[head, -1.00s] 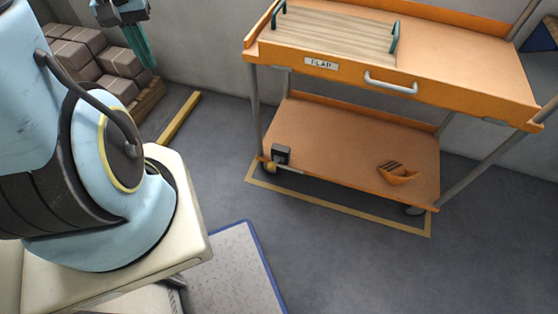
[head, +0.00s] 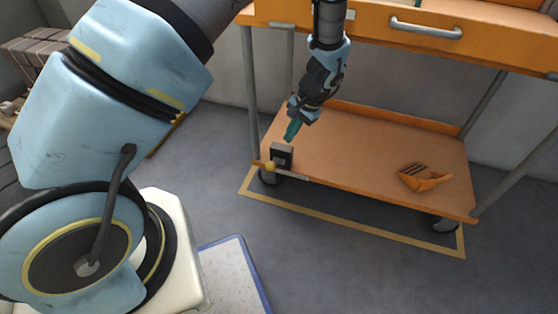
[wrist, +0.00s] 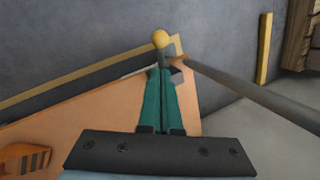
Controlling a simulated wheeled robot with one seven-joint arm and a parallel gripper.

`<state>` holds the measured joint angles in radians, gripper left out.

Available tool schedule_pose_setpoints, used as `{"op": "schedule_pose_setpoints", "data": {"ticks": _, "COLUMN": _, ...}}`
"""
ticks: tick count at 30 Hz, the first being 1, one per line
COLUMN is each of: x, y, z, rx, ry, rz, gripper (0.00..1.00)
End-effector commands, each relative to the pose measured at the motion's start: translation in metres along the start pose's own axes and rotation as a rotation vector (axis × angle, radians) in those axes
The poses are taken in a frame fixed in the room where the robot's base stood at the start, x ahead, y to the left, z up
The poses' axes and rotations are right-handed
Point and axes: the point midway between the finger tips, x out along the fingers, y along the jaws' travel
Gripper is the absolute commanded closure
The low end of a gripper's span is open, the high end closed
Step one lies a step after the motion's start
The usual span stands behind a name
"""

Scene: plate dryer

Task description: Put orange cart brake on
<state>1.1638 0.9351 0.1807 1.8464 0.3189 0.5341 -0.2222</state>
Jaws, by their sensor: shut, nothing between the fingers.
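The orange cart (head: 360,160) stands against the wall, with its lower shelf in full view in the head view. At the shelf's front left corner is the brake, a dark block (head: 281,154) with a yellow knob (head: 270,166) on a lever. My gripper (head: 292,131) is shut and empty, its green fingers pointing down just above the dark block. In the wrist view the shut fingers (wrist: 160,100) point toward the yellow knob (wrist: 160,39), which shows just beyond their tips. I cannot tell whether they touch it.
An orange object with dark stripes (head: 424,178) lies on the right of the lower shelf. A cart leg (head: 250,95) rises near the brake. Yellow tape (head: 350,225) marks the floor around the cart.

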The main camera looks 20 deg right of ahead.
Motion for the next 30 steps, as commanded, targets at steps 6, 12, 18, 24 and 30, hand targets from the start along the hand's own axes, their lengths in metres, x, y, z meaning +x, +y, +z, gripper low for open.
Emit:
{"op": "schedule_pose_setpoints", "data": {"ticks": 6, "x": 0.000, "y": 0.001, "z": 0.000, "rx": 0.002, "ry": -0.001, "rz": -0.001, "gripper": 1.00}}
{"op": "schedule_pose_setpoints", "data": {"ticks": 12, "x": 0.006, "y": 0.001, "z": 0.000, "rx": 0.002, "ry": -0.002, "rz": -0.001, "gripper": 1.00}}
{"op": "schedule_pose_setpoints", "data": {"ticks": 18, "x": 0.036, "y": 0.001, "z": 0.001, "rx": 0.001, "ry": -0.004, "rz": -0.001, "gripper": 1.00}}
{"op": "schedule_pose_setpoints", "data": {"ticks": 24, "x": 0.072, "y": 0.001, "z": 0.000, "rx": 0.002, "ry": -0.003, "rz": 0.000, "gripper": 1.00}}
{"op": "schedule_pose_setpoints", "data": {"ticks": 30, "x": 0.094, "y": 0.001, "z": 0.000, "rx": 0.002, "ry": -0.001, "rz": 0.000, "gripper": 1.00}}
